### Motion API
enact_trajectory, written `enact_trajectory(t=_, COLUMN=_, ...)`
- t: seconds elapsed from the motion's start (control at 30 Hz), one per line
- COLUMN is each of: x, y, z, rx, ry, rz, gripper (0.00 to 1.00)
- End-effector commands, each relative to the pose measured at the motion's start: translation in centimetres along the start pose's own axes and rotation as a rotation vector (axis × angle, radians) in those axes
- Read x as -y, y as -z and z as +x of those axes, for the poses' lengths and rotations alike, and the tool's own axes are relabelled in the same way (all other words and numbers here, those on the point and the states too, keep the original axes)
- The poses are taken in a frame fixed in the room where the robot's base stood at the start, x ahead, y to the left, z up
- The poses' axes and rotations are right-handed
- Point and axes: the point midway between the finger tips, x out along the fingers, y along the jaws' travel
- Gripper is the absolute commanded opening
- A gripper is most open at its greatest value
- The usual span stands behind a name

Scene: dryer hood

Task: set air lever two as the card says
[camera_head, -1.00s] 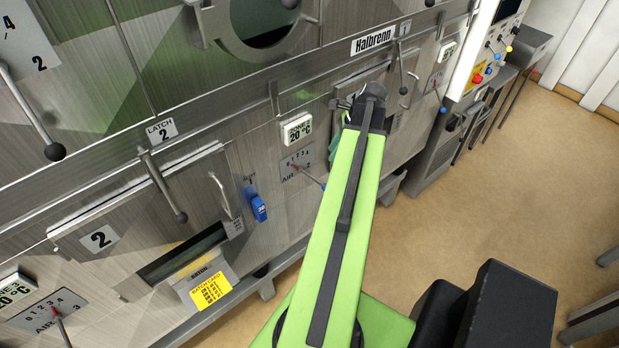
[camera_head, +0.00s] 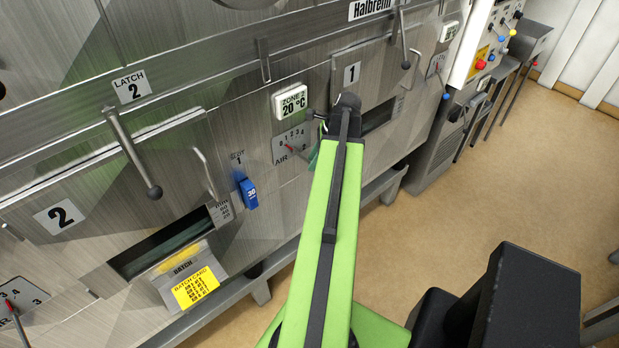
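The air scale plate of zone 2 (camera_head: 292,143) is on the machine front, left of my arm's dark elbow, under the zone 2 display reading 20 °C (camera_head: 291,102). Its lever (camera_head: 294,151) has a red part at the plate and runs down to the right; its outer end is hidden behind my arm. I cannot read its exact setting. The yellow batch card (camera_head: 195,287) is at the lower left below door 2; its lines are too small to read. My gripper is hidden behind my green arm, so its state does not show.
Latch lever 2 (camera_head: 133,153) sticks out at the left, near a blue tag marked 30 (camera_head: 249,193). Another air plate (camera_head: 17,305) is at the lower left edge. Door 1 (camera_head: 352,74) is right of the elbow. Open tan floor (camera_head: 490,190) lies at the right.

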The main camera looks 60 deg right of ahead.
Motion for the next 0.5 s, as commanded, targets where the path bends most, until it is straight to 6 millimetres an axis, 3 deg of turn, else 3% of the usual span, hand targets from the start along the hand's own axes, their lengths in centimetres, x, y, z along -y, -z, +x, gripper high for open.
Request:
enact_trajectory(t=0.03, x=-0.04, y=0.22, z=1.34, rx=0.0, ry=0.0, rz=-0.001, gripper=0.32)
enact_trajectory(t=0.13, x=-0.03, y=0.11, z=2.06, rx=0.0, ry=0.0, rz=0.0, gripper=0.32)
enact_trajectory(t=0.5, x=0.0, y=-0.01, z=2.16, rx=0.0, ry=0.0, rz=0.001, gripper=0.3)
